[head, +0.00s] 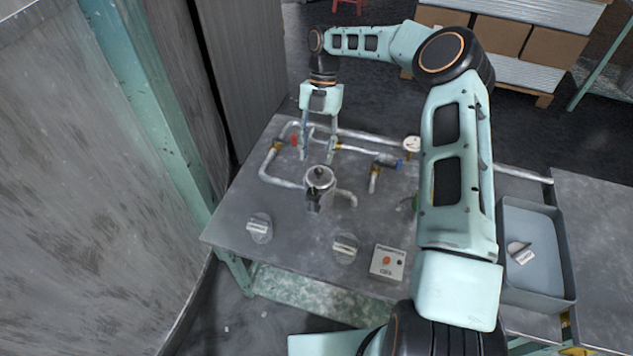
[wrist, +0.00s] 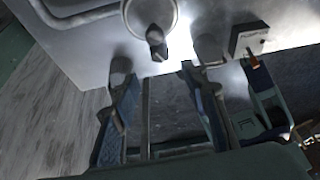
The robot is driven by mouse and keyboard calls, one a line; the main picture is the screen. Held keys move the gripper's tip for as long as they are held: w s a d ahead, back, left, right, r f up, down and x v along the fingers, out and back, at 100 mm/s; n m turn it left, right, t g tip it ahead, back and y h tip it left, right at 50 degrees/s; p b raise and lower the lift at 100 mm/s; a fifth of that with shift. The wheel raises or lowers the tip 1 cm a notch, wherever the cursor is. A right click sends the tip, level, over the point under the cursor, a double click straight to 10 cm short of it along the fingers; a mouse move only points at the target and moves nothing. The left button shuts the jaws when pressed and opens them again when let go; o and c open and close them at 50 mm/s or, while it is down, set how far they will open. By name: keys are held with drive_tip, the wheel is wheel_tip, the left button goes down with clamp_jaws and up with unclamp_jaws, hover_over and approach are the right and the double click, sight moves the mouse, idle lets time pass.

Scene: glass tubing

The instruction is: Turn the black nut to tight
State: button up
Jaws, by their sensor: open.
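No part shows clearly as a black nut in either view. A metal pot-like vessel (head: 318,190) with a dark knob on its lid stands on the bench among the pipes. The round vessel also shows at the top of the wrist view, with a dark knob or spout (wrist: 157,42) at its near edge. My gripper (head: 317,157) points down just behind the vessel, close to the pipes. Its two fingers are spread apart. In the wrist view my gripper (wrist: 165,68) shows nothing held between the fingers.
The bench (head: 232,218) carries bent pipes (head: 275,182), a red valve handle (head: 294,140), a blue valve (head: 386,162) and a gauge (head: 411,144). A grey tray (head: 508,288) is at right.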

sight(313, 191)
drive_tip(key=p+x, duration=0.1)
drive_tip(key=x, duration=1)
drive_tip(key=shift+s+a, duration=0.1)
drive_tip(key=shift+r, duration=0.1)
drive_tip(key=shift+c, duration=0.6)
